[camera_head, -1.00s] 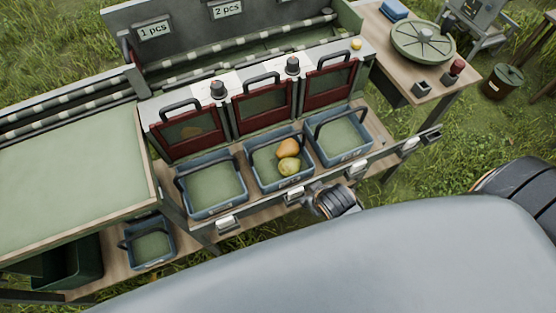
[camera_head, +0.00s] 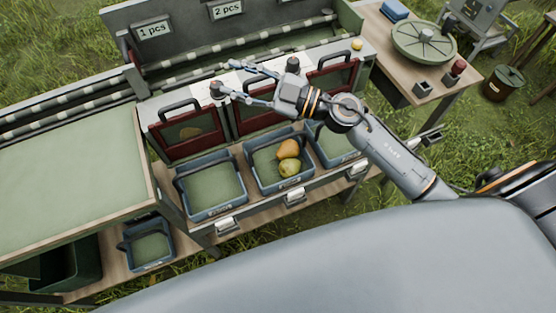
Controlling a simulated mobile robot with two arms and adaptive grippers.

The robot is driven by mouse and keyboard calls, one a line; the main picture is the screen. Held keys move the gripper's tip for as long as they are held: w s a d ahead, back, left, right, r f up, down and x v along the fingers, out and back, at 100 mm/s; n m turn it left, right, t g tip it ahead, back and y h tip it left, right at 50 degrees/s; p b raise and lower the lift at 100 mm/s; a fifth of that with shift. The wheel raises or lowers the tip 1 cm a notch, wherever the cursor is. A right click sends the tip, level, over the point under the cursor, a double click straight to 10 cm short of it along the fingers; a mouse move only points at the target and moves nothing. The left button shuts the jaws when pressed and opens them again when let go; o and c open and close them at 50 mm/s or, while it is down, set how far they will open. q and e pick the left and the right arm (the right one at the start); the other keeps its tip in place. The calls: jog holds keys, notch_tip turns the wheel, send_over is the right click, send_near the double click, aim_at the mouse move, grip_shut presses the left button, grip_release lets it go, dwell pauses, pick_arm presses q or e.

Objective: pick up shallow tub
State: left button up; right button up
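Several shallow blue tubs with handles are in view. The left tub (camera_head: 213,212) on the shelf is empty. The middle tub (camera_head: 262,186) holds an orange pear (camera_head: 288,148) and a yellow-green pear (camera_head: 289,167). The right tub (camera_head: 332,158) is partly hidden by my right arm, and the part that shows looks empty. A smaller blue tub (camera_head: 150,264) stands lower at the left. My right gripper (camera_head: 223,79) is open and empty, with its fingers pointing left above the red-framed gates, behind the tubs. My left gripper is not in view.
Red-framed gates (camera_head: 190,150) with handles and dark knobs stand behind the tubs. A green-topped table (camera_head: 70,185) is at the left. A side table with a round green lid (camera_head: 422,42) is at the back right. A small yellow object (camera_head: 357,44) lies on the ledge.

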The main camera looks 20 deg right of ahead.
notch_tip(320, 180, down, 5)
jog(key=s+n+g+h, duration=0.1)
jog(key=s+n+g, duration=0.25)
jog(key=g, duration=0.35)
jog(key=m+g+h, duration=0.1)
jog(key=g+h, duration=0.2)
jog(key=h, duration=0.6)
send_near(280, 139)
jog(key=shift+m, duration=0.25)
jog(key=p+x, duration=0.1)
jog(key=x, duration=0.9)
jog(key=shift+a+f+p, duration=0.15)
jog(key=shift+p, duration=0.2)
jog(key=shift+w+f, duration=0.1)
jog(key=shift+f, duration=0.15)
jog(key=shift+f, duration=0.25)
grip_shut()
